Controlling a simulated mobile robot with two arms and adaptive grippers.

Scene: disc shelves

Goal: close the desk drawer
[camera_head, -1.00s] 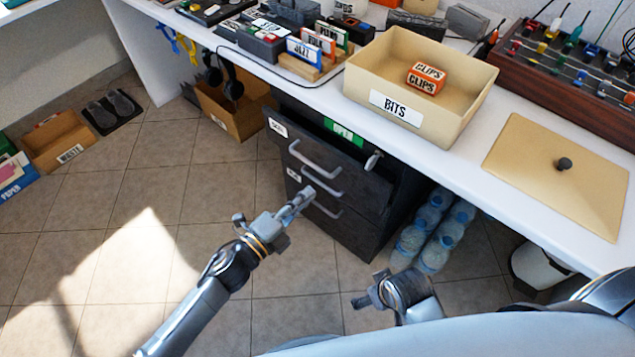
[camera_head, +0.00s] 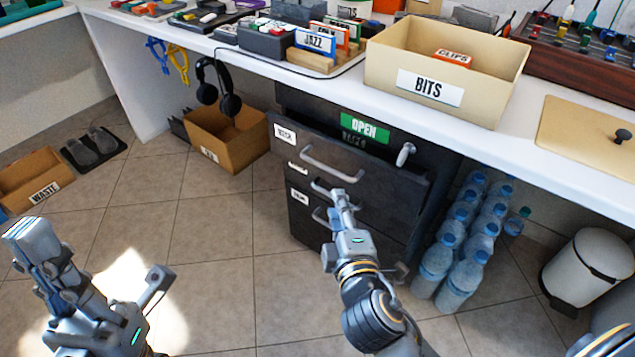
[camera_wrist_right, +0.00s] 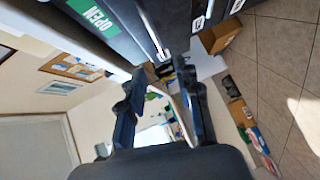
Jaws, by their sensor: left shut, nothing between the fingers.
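The dark desk drawer unit (camera_head: 380,208) stands under the white desk. Its top drawer (camera_head: 290,150) is pulled out, with a grey bar handle (camera_head: 330,165) and a green OPEN label (camera_head: 364,127) showing behind its front. The green label also shows in the right wrist view (camera_wrist_right: 97,18). My right gripper (camera_head: 341,198) is in front of the drawer fronts, its tips overlapping a lower handle in the picture; I cannot tell if they touch. Its fingers are apart and empty in the wrist view (camera_wrist_right: 158,85). My left gripper (camera_head: 28,232) is shut and empty, low at the left, away from the drawers.
Several water bottles (camera_head: 455,262) stand on the floor right of the drawers, with a white bin (camera_head: 585,270) beyond. A cardboard box (camera_head: 228,140) stands left of them. The BITS box (camera_head: 500,75) and its lid (camera_head: 590,135) are on the desk. Floor in front is clear.

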